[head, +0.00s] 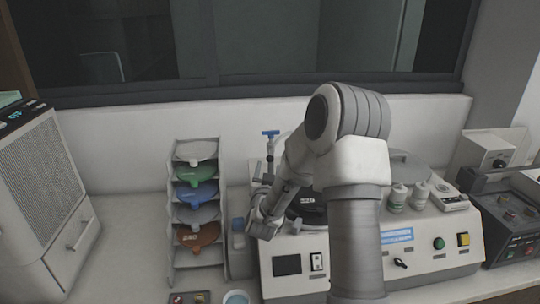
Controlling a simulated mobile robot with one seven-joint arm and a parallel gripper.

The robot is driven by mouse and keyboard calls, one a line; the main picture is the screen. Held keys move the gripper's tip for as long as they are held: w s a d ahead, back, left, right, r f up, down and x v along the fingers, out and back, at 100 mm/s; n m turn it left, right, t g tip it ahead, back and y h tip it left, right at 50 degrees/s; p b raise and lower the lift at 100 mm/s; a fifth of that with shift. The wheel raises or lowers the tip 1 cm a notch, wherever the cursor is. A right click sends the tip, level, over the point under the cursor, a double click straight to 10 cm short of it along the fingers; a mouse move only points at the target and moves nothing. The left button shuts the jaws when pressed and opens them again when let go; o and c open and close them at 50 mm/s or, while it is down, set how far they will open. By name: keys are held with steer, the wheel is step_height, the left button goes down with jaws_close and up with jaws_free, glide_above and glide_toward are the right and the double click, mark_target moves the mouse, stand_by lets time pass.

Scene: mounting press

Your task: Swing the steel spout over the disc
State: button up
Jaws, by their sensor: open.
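A tap with a blue handle (270,134) stands upright at the back left of the press. Its steel spout (269,160) appears as a narrow grey part below the handle, and my arm hides some of it. The black disc (309,207), with a white mark, lies on the left part of the press, partly covered by my arm. My gripper (262,212) is at the left edge of the press, left of the disc and in front of the tap. It is open. Its fingertips are small here, and I cannot tell whether they touch anything.
A rack (171,250) of coloured discs stands left of the press. A blue-capped bottle (238,233) is close beside my gripper. Two white bottles (397,196) stand on the press's right part. A ribbed grey cabinet (45,190) is far left; a dark control box (508,225) is far right.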

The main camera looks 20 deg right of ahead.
mark_target(270, 160)
steer(key=p+x, duration=0.1)
steer(key=x, duration=0.5)
steer(key=shift+w+d, duration=0.15)
steer(key=shift+w, duration=0.15)
jaws_close()
stand_by(1.2)
